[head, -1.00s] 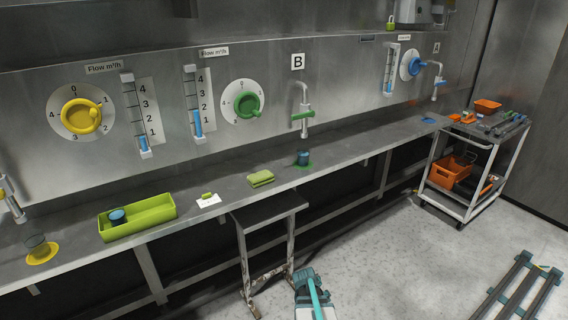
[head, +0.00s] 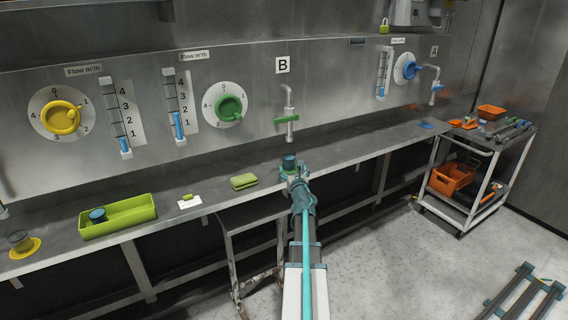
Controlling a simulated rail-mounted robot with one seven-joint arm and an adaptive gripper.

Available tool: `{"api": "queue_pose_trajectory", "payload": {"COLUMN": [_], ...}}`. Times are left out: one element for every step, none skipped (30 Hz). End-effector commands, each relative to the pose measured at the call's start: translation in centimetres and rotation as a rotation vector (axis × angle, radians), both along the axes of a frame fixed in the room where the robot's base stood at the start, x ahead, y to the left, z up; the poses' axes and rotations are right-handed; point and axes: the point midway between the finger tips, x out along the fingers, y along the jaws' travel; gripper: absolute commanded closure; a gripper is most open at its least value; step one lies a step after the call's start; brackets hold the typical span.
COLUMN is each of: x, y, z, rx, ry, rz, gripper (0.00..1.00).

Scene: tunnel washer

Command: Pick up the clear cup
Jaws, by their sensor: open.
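A clear cup (head: 289,160) with a bluish tint stands upright on a green disc (head: 283,172) on the steel counter, below the tap marked B. My gripper (head: 293,174) is at the counter edge, just in front of this cup, with its jaws open. Its fingers overlap the cup's lower part in the picture, so I cannot tell whether they touch it. Another clear cup (head: 20,241) stands on a yellow disc (head: 34,250) at the far left. A bluish cup (head: 97,215) sits inside the green tray (head: 130,222).
A green sponge (head: 244,181) and a white card (head: 190,202) with a small green piece lie on the counter (head: 350,147) left of my gripper. The green-handled tap (head: 288,117) hangs above the cup. A tool cart (head: 470,170) stands at the right.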

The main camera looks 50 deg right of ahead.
Motion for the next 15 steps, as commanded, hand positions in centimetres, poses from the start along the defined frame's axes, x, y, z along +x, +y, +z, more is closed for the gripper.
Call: {"api": "queue_pose_trajectory", "payload": {"x": [0.2,0.3,0.6,0.8,1.1,1.5,1.8,2.2,2.6,2.9,3.2,3.6,3.8,3.9,4.1], "y": [-0.2,-0.4,-0.6,-0.9,-1.1,-1.5,-1.9,-2.2,-2.6,-2.9,-3.2,-3.5,-3.7,-3.8,-3.9], "z": [0.0,0.0,0.0,0.0,0.0,0.0,0.0,0.0,0.0,0.1,0.0,0.0,0.0,0.0,0.0], "rx": [-0.011,-0.015,-0.017,-0.017,-0.017,-0.017,-0.017,-0.016,-0.015,-0.015,-0.015,-0.015,-0.015,-0.015,-0.015], "ry": [0.010,0.014,0.016,0.017,0.017,0.017,0.017,0.017,0.015,0.015,0.015,0.015,0.016,0.015,0.015], "rz": [0.000,0.000,-0.001,-0.001,-0.001,-0.001,-0.001,-0.001,-0.001,-0.001,-0.001,-0.001,-0.001,-0.002,-0.002], "gripper": [0.16,0.16,0.16,0.16,0.16,0.16,0.16,0.16,0.16,0.16,0.16,0.16,0.16,0.16,0.16]}}
